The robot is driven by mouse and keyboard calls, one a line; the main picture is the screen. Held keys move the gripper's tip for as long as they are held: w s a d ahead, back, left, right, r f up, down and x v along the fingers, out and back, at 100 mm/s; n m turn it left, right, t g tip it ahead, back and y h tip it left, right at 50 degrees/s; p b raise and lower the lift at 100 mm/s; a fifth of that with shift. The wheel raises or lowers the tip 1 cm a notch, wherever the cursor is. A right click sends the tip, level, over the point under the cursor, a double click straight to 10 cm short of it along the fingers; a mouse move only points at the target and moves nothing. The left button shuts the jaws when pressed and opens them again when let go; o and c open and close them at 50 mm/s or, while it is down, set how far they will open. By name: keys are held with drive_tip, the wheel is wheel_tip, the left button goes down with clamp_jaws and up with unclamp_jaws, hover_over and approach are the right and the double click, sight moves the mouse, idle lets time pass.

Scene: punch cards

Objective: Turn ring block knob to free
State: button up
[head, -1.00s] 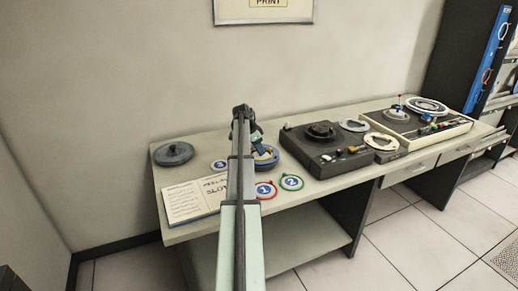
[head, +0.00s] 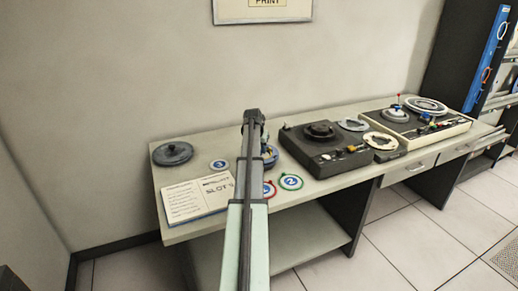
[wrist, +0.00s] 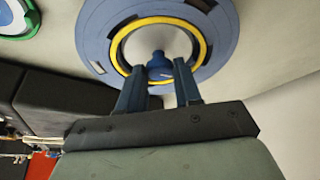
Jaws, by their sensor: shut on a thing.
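The ring block is a round blue disc (wrist: 92,38) with a yellow ring around a pale centre, seen close in the wrist view. A small blue knob (wrist: 158,66) stands at its middle. My gripper (wrist: 158,72) has one finger on each side of the knob and is shut on it. In the head view the blue disc (head: 271,156) shows only partly on the table, behind my arm. My gripper's fingers and the knob are hidden by the arm there. I cannot tell which way the knob is turned.
An open booklet (head: 185,200) and a dark round lid (head: 173,153) lie at the left of the table. Round badges lie nearby, including a green-rimmed one (head: 291,182). A dark reel unit (head: 325,157) stands close on the right, with a lighter deck (head: 440,127) beyond.

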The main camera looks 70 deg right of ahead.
drive_tip(key=shift+s+n+t, duration=0.15)
drive_tip(key=shift+n+t, duration=0.75)
drive_tip(key=shift+n, duration=1.2)
drive_tip(key=o, duration=1)
drive_tip(key=shift+o, duration=0.2)
drive_tip(key=v, duration=1.3)
drive_tip(key=shift+r, duration=0.45)
